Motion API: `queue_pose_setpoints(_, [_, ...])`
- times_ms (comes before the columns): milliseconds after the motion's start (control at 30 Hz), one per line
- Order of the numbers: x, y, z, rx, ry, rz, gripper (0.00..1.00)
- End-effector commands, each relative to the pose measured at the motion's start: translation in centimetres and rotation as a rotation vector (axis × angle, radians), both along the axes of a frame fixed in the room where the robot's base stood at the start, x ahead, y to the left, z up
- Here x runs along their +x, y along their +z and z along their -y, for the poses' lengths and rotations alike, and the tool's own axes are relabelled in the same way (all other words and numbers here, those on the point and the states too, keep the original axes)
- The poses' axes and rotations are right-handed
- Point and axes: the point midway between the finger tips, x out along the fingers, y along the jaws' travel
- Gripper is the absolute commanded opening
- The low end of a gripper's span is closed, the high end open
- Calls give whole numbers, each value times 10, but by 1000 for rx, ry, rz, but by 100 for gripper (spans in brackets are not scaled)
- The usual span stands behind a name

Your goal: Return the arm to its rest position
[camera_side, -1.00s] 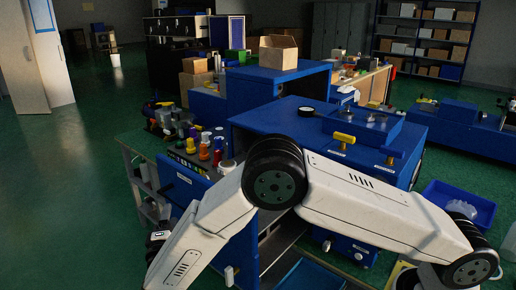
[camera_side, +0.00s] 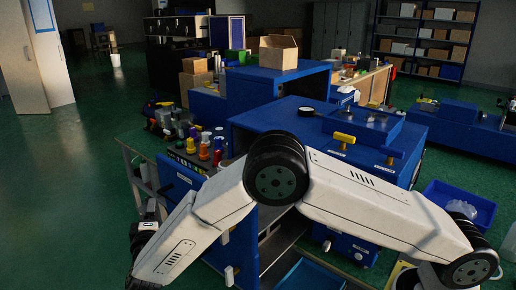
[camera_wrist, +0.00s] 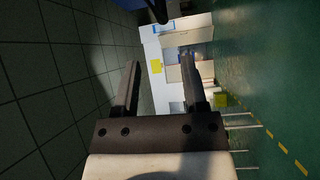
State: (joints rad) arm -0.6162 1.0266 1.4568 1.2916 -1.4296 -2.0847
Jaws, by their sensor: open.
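My gripper (camera_wrist: 160,80) shows in the wrist view with its two dark fingers apart and nothing between them. Behind the fingers the wrist view shows the room turned on its side. In the side view my white arm is bent in front of the blue crimping press (camera_side: 310,120), and the gripper itself is not visible there. My arm hides part of the press front.
Several coloured spools (camera_side: 205,150) stand on the bench left of the press. A blue bin (camera_side: 462,203) with clear bags is at the right. A cardboard box (camera_side: 279,52) sits on a blue machine behind. The green floor (camera_side: 65,190) at left is clear.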

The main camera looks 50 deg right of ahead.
Motion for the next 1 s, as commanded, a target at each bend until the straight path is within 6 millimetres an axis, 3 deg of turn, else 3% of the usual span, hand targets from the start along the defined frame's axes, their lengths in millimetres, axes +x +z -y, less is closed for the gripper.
queue_pose_setpoints(300, [96, 52, -10, 451, 279, 196, 55])
queue_pose_setpoints(533, [146, 97, -2, 692, 436, 315, 55])
queue_pose_setpoints(767, [184, 143, 23, 870, 552, 425, 55])
queue_pose_setpoints(1000, [212, 189, 65, 1021, 652, 529, 55])
